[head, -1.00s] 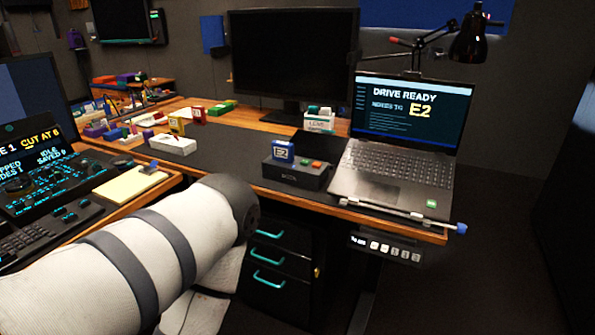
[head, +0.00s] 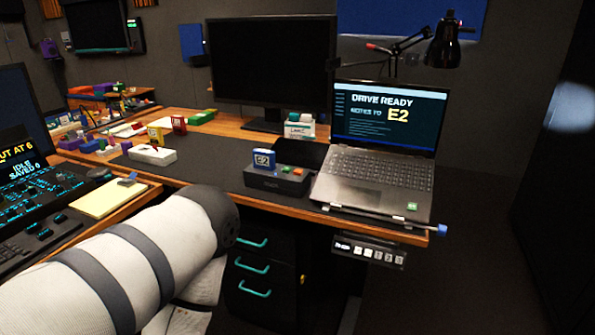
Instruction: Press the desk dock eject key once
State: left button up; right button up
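The desk dock (head: 277,183) is a dark box on the desk, left of the laptop. A blue drive marked E2 (head: 264,160) stands upright in its top. The laptop (head: 385,145) shows "DRIVE READY" and "E2". My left arm comes in from the lower left, in front of the desk and short of the dock. Neither gripper is in view.
A white box (head: 152,155) and several coloured blocks lie on the left of the desk. A yellow notepad (head: 101,199) and a control panel are at left. A drawer unit (head: 262,265) is under the desk. A blue-tipped rod (head: 400,224) lies along the front edge.

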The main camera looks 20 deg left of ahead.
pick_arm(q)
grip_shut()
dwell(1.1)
